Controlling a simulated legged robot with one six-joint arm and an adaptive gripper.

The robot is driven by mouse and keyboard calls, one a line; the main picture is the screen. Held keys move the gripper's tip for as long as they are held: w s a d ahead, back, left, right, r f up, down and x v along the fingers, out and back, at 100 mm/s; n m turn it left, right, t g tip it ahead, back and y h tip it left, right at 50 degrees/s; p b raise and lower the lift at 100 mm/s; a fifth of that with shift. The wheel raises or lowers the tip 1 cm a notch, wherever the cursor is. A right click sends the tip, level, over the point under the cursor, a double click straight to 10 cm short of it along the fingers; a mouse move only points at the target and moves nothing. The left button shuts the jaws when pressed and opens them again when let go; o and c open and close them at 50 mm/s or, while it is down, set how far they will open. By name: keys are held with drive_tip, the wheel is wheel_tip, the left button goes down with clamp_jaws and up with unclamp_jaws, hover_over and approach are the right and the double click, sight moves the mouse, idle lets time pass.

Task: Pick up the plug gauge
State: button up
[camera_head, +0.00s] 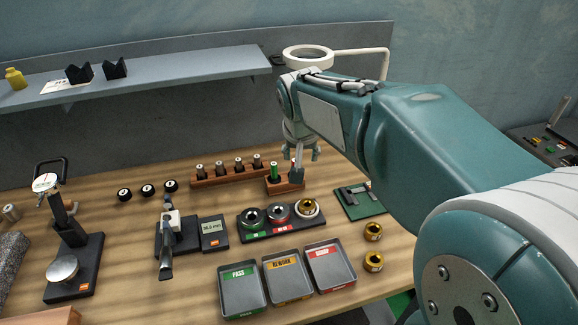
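A small wooden block (285,186) stands on the bench near the middle. A green-handled cylinder (272,172), which looks like the plug gauge, stands upright at its left side. A second slim upright piece (296,168) shows at the block's right side, partly hidden by my gripper. My gripper (302,158) points down just above the right part of the block, right of the green cylinder. Its fingers look spread, with nothing visibly held. Whether they touch the slim piece I cannot tell.
A wooden rack (238,178) with several upright pins stands left of the block. Ring gauges sit on a black tray (262,228) in front. Three metal bins (242,300) are at the front edge. A green board (374,205) lies to the right. A shelf (170,75) hangs above.

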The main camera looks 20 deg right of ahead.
drive_tip(key=m, duration=0.2)
approach(294, 161)
drive_tip(key=shift+g+h, duration=0.3)
drive_tip(key=shift+g, duration=0.1)
drive_tip(key=x, duration=1.1)
drive_tip(key=shift+w+a+f, duration=0.15)
drive_tip(key=shift+w+a, duration=0.1)
drive_tip(key=shift+w, duration=0.1)
clamp_jaws()
